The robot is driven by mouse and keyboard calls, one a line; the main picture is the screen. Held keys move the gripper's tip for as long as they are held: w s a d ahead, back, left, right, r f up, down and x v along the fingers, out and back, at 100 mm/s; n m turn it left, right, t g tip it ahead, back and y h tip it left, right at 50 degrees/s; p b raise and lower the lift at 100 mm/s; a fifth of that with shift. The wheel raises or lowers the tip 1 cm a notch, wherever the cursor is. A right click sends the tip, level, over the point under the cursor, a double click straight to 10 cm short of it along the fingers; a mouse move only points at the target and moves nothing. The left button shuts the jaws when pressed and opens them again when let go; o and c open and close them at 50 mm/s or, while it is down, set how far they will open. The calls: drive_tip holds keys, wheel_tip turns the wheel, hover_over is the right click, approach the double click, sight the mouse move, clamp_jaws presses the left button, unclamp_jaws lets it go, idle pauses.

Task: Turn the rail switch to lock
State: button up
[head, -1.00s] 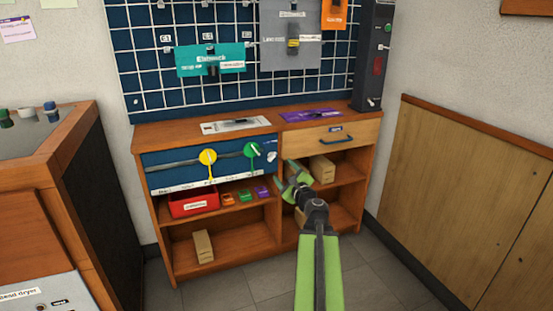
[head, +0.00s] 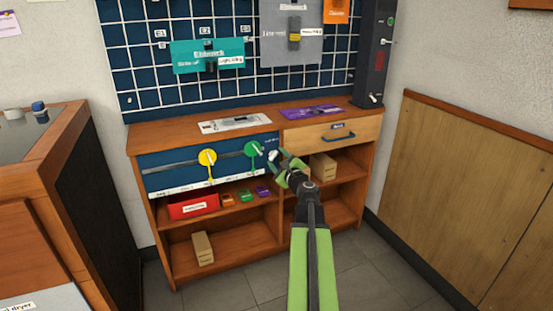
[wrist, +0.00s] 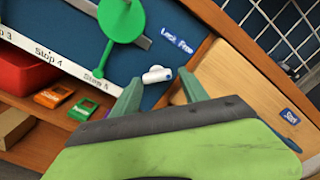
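The rail switch (wrist: 157,74) is a small white knob on the blue panel, below the "Lock Free" label (wrist: 177,40). In the head view the rail switch (head: 273,156) is at the panel's right end, by the green knob (head: 254,149). My gripper (wrist: 159,88) is open, its two green fingertips apart on either side of the knob's near edge. The knob lies between and slightly beyond the tips; I cannot tell whether they touch it. In the head view my gripper (head: 281,160) is right at the switch.
A yellow knob (head: 207,158) sits on the panel's rail, left of the green one. A wooden drawer (head: 330,135) adjoins the panel on the right. Below are a red bin (head: 193,206) and open shelves. The cabinet top holds a purple card (head: 311,112).

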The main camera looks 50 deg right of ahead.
drive_tip(key=shift+w+a, duration=0.1)
drive_tip(key=shift+w, duration=0.05)
drive_tip(key=c, duration=0.9)
drive_tip(key=shift+w+d, duration=0.15)
drive_tip(key=shift+d, duration=0.3)
drive_tip(key=shift+c, duration=0.2)
drive_tip(key=shift+a, duration=0.35)
drive_tip(key=shift+c, duration=0.5)
drive_tip(key=shift+s+n, duration=0.2)
drive_tip(key=shift+n, duration=0.2)
drive_tip(key=n, duration=0.4)
drive_tip(key=shift+a, duration=0.1)
drive_tip(key=n, duration=0.3)
drive_tip(key=shift+n, duration=0.4)
drive_tip(key=n, duration=0.4)
drive_tip(key=shift+a, duration=0.1)
drive_tip(key=n, duration=0.5)
drive_tip(key=shift+n, duration=0.3)
